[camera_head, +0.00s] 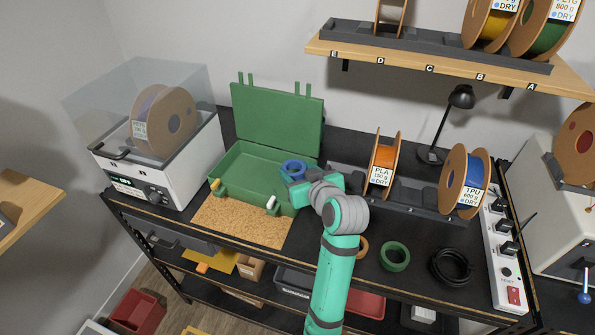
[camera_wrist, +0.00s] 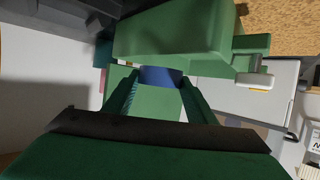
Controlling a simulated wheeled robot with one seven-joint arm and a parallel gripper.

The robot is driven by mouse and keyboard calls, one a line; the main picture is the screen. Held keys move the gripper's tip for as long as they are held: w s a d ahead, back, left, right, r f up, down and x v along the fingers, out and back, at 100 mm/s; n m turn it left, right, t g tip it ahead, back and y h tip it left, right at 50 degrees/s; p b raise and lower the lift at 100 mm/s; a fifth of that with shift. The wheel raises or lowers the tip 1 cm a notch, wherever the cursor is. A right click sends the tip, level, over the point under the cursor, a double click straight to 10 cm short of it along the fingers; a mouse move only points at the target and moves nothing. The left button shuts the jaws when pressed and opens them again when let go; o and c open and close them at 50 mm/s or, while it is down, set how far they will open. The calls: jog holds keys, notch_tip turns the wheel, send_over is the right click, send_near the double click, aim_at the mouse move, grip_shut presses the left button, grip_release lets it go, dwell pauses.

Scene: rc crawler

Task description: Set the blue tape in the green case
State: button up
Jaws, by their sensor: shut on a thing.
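The blue tape (camera_head: 293,167) is a ring at the right end of the open green case (camera_head: 238,166). The case's lid stands raised at the back. My gripper (camera_wrist: 160,80) is shut on the blue tape, which shows as a blue band (camera_wrist: 162,76) between the fingers in the wrist view. In the head view my wrist reaches over the case's right front corner and mostly hides the fingers. I cannot tell whether the tape touches the case floor. A case wall (camera_wrist: 165,35) is close to the fingers in the wrist view.
A cork mat (camera_head: 238,222) lies in front of the case. A filament dryer (camera_head: 155,155) stands left. A rack with an orange spool (camera_head: 383,160) and a blue spool (camera_head: 466,180) stands right. A green tape ring (camera_head: 394,257) and a black cable coil (camera_head: 451,266) lie front right.

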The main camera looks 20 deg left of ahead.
jog(key=shift+f, duration=0.6)
jog(key=o, duration=1)
jog(key=shift+o, duration=0.2)
jog(key=shift+r, duration=0.1)
jog(key=shift+r, duration=0.35)
jog(key=shift+d+r, duration=0.15)
jog(key=shift+r, duration=0.2)
jog(key=v, duration=1.1)
jog(key=shift+s, duration=0.4)
